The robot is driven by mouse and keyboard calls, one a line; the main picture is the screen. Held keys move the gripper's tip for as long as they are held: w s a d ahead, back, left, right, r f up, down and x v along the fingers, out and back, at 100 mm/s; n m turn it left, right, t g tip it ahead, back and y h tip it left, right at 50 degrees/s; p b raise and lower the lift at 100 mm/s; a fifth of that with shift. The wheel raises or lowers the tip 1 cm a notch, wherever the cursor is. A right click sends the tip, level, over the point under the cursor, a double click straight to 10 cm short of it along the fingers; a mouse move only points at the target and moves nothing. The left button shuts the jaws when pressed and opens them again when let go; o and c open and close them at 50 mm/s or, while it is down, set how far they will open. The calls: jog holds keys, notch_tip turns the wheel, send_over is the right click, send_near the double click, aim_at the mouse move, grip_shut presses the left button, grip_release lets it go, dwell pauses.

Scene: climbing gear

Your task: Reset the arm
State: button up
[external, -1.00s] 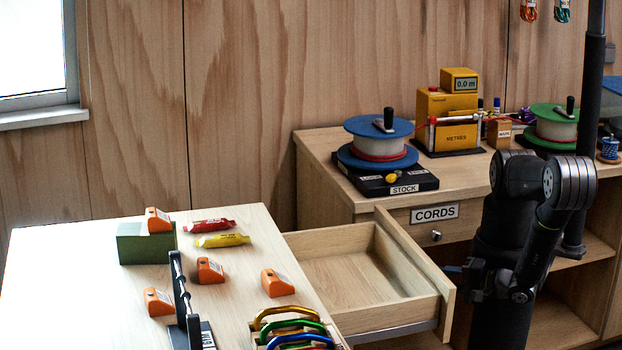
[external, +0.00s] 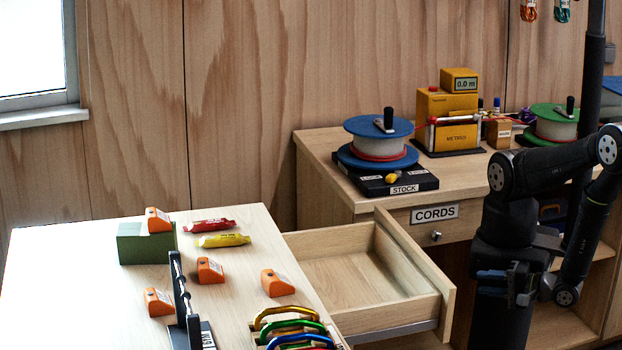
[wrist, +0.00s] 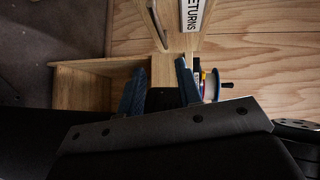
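My gripper (external: 491,284) is in front of my arm column at the right of the external view, to the right of the open drawer and apart from it. Its blue fingers also show in the wrist view (wrist: 160,88), spread apart with nothing between them. My arm is folded, with its elbow out to the right. The wooden drawer (external: 352,276) under the CORDS label (external: 434,213) is pulled out, and the visible part of its inside is empty.
A table (external: 90,285) at the left holds orange blocks, two tubes, a green box and coloured carabiners. The bench (external: 465,185) holds a blue-topped spool (external: 380,140) and a yellow meter (external: 447,110). A RETURNS label (wrist: 193,12) shows in the wrist view.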

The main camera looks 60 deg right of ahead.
jog(key=w, duration=0.5)
jog(key=w+f, duration=0.1)
jog(key=w, duration=0.5)
jog(key=w+f, duration=0.1)
jog(key=w, duration=0.4)
jog(key=shift+w+d+f, duration=0.1)
jog(key=shift+w+d, duration=0.05)
jog(key=shift+w, duration=0.1)
jog(key=shift+w+a, duration=0.1)
jog(key=shift+a, duration=0.15)
dwell(0.3)
jog(key=shift+s+d, duration=0.2)
jog(key=shift+s, duration=0.1)
jog(key=s+r, duration=0.1)
jog(key=s, duration=0.6)
jog(key=shift+s, duration=0.4)
dwell(0.4)
